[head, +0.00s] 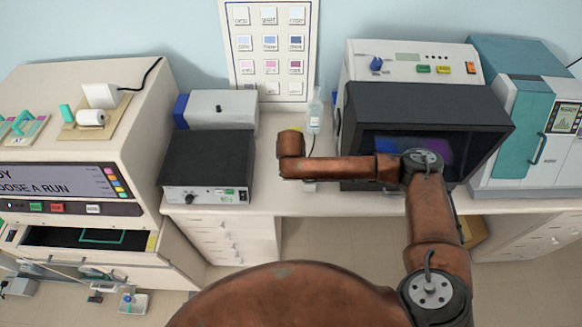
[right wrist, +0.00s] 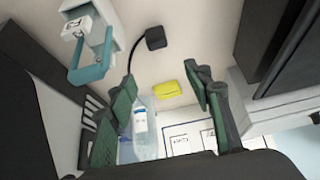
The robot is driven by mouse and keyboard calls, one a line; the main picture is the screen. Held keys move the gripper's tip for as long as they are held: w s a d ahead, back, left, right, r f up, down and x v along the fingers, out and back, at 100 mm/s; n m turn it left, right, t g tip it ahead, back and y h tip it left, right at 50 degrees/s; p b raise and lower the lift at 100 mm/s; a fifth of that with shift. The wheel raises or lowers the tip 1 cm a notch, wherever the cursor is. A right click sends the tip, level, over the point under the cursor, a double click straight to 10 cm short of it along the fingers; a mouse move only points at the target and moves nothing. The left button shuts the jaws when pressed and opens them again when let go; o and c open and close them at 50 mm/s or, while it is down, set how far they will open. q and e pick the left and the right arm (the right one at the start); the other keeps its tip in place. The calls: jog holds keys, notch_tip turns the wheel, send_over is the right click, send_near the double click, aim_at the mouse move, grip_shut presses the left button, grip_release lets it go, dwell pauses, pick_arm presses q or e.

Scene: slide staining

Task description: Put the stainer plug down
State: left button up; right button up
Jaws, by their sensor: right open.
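A small black block with a black cord (right wrist: 155,38), which looks like the stainer plug, lies on the pale counter in the right wrist view. Its cord runs down behind a finger of my right gripper. My right gripper (right wrist: 163,106) is open and empty, with its dark green fingers apart and the block beyond them. In the head view my right arm hides its gripper and the block. The stainer is probably the large cream machine (head: 60,125) at the left, with a run screen. My left gripper is in neither view.
A yellow item (right wrist: 169,92) and a clear bottle (right wrist: 145,128) are near my right fingers. A white device with a teal handle (right wrist: 92,72) stands at upper left. The dark-fronted box (head: 420,105) and black-topped unit (head: 207,160) flank the narrow counter gap.

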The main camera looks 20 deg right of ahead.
notch_tip(320, 180, down, 5)
jog(key=shift+w+r, duration=0.1)
jog(key=shift+x, duration=3.55)
jog(key=c, duration=1.2)
jog(key=shift+c, duration=0.2)
jog(key=shift+r, duration=0.15)
